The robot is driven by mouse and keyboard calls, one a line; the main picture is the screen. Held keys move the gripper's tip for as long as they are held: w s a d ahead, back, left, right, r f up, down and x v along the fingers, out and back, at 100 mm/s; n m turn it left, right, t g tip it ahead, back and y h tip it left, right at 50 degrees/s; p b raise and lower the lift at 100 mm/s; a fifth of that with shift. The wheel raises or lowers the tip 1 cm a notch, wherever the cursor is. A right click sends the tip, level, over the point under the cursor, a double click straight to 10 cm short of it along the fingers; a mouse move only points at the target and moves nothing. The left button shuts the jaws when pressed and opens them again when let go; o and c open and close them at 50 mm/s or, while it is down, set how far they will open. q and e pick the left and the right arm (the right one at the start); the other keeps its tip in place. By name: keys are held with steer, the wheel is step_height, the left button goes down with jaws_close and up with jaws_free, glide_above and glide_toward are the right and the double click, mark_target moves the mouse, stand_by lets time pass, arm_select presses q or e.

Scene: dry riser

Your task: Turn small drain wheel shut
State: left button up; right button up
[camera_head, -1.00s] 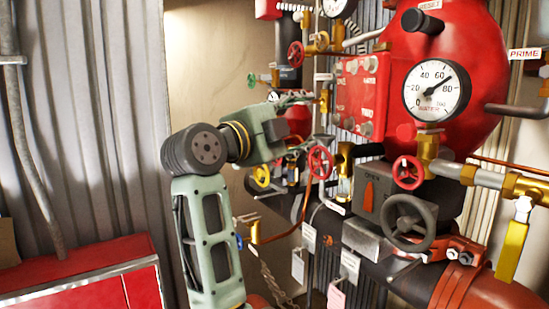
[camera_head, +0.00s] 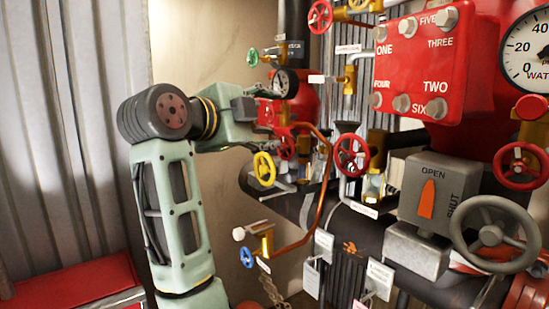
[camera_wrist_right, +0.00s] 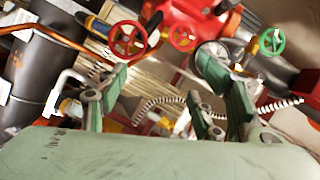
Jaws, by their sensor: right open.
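Several small handwheels show in the head view: a blue wheel (camera_head: 246,257) low on a brass valve, a yellow wheel (camera_head: 264,168), a green wheel (camera_head: 252,57) and a red wheel (camera_head: 352,155). I cannot tell which is the drain wheel; the small tags are unreadable. My right gripper (camera_head: 264,110) is at the end of the green arm, above the yellow wheel, its fingers mostly hidden. In the right wrist view the gripper (camera_wrist_right: 168,85) is open and empty. Beyond its fingers are a red wheel (camera_wrist_right: 127,40) and a green wheel (camera_wrist_right: 272,42), both apart from it.
A large grey wheel (camera_head: 494,234) and an OPEN/SHUT indicator box (camera_head: 424,194) stand at right. A red numbered panel (camera_head: 417,65) is above them. A copper pipe (camera_head: 322,190) curves near the arm. A red cabinet (camera_head: 75,285) is at lower left, below a corrugated wall.

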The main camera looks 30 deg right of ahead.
steer(key=b, duration=0.6)
glide_toward(284, 149)
steer(key=x, duration=0.2)
steer(key=p+x, duration=0.3)
steer(key=x, duration=0.4)
steer(key=shift+w+d, duration=0.15)
steer(key=shift+d, duration=0.15)
steer(key=shift+w+d+f+p, duration=0.25)
steer(key=shift+d+p, duration=0.05)
steer(key=shift+d, duration=0.05)
